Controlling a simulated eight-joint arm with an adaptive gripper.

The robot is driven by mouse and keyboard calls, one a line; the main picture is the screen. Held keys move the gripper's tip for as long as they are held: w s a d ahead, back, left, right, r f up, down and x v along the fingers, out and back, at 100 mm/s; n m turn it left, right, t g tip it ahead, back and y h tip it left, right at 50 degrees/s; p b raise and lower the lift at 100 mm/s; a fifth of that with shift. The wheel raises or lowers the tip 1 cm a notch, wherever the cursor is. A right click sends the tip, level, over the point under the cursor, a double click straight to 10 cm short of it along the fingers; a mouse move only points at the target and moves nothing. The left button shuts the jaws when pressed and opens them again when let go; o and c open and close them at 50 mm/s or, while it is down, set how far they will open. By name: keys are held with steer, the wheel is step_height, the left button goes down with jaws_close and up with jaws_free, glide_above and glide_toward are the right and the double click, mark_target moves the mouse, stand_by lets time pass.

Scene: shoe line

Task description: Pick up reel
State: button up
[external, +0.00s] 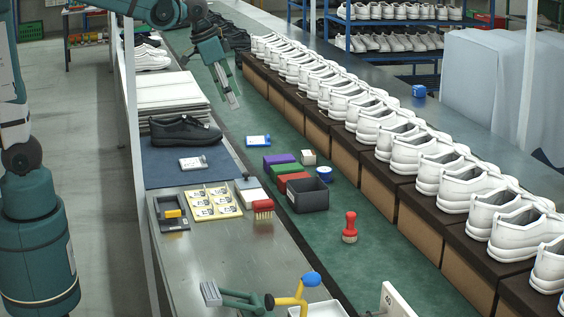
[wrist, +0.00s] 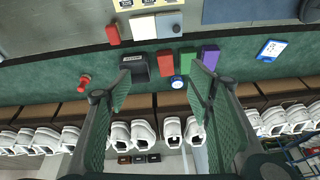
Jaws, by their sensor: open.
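A small round blue-and-white object, apparently the reel (external: 324,172), stands on the green belt beside the black bin. It also shows in the wrist view (wrist: 178,83), between my fingers in the picture and nearer the right finger. My gripper (external: 234,102) hangs over the belt, behind the reel and well apart from it. In the wrist view my gripper (wrist: 163,86) is wide open and empty. A second small blue object (external: 419,91) sits on the far grey surface; I cannot tell what it is.
A red stamp-like tool (external: 350,228) stands nearer on the belt. White shoes (external: 400,150) on brown boxes line the right.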

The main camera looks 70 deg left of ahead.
steer(key=w+a+f+g+p, duration=0.1)
steer(key=w+a+f+p, duration=0.1)
steer(key=w, duration=0.9)
steer(key=m+g+p, duration=0.2)
steer(key=g+p, duration=0.1)
steer(key=p, duration=0.1)
glide_above(325, 170)
steer(key=f, duration=2)
steer(key=shift+s+f, duration=0.15)
steer(key=shift+s, duration=0.05)
steer(key=shift+w+a+f, duration=0.15)
steer(key=shift+w+f, duration=0.1)
steer(key=shift+f, duration=0.25)
steer(key=shift+f+b, duration=0.3)
steer(key=shift+f, duration=0.95)
steer(key=shift+f, duration=0.1)
steer(key=shift+f+b, duration=0.7)
steer(key=shift+f, duration=1.8)
